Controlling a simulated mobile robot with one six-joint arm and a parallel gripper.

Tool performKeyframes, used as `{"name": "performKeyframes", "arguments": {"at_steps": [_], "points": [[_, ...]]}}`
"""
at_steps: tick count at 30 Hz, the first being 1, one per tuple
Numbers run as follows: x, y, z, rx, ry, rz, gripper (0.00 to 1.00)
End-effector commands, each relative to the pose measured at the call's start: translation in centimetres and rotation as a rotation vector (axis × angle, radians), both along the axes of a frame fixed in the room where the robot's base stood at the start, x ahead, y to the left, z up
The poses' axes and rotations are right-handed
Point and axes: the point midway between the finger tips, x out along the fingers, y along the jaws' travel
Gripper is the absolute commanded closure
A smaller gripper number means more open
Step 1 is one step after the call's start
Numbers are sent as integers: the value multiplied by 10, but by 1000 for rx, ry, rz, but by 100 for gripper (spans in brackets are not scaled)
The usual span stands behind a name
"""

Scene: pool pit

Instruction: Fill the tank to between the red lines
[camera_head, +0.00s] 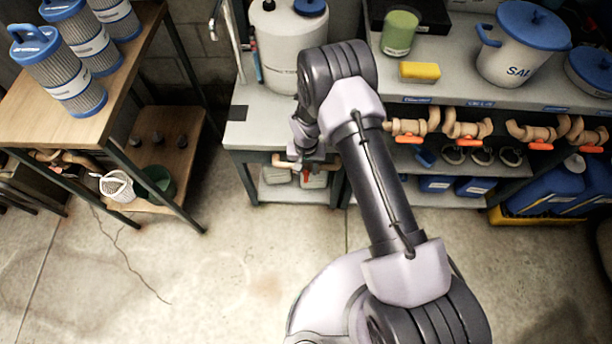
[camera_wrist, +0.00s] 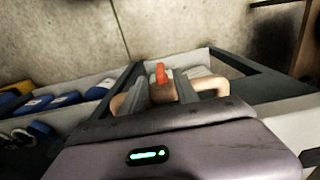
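A white tank (camera_head: 283,48) with a blue cap stands on the grey bench, partly hidden behind my arm. No red lines or water level can be made out on it. Below the bench top, a tan pipe (camera_head: 288,162) sticks out at the front, partly covered by my gripper (camera_head: 318,158). In the wrist view, a tan valve (camera_wrist: 212,85) with an upright orange-red handle (camera_wrist: 161,72) is in front of my gripper (camera_wrist: 168,88). The grey fingers stand apart on either side of the handle. I cannot tell whether either finger touches the valve.
More tan valves with orange handles (camera_head: 470,130) line the shelf on the right, below a white SAL-labelled bucket (camera_head: 515,55). A yellow sponge (camera_head: 419,71) and green container (camera_head: 399,33) stand there. A wooden table (camera_head: 80,115) with filter cartridges is left. The concrete floor between is clear.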

Motion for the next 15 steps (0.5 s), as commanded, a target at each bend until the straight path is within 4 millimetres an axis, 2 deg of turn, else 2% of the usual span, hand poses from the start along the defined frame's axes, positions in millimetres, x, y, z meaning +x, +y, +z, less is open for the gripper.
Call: {"name": "performKeyframes", "arguments": {"at_steps": [1,6,15], "points": [[0,0,-13,0,0,0,64],[0,0,-31,0,0,-1,64],[0,0,-35,0,-1,-1,64]]}}
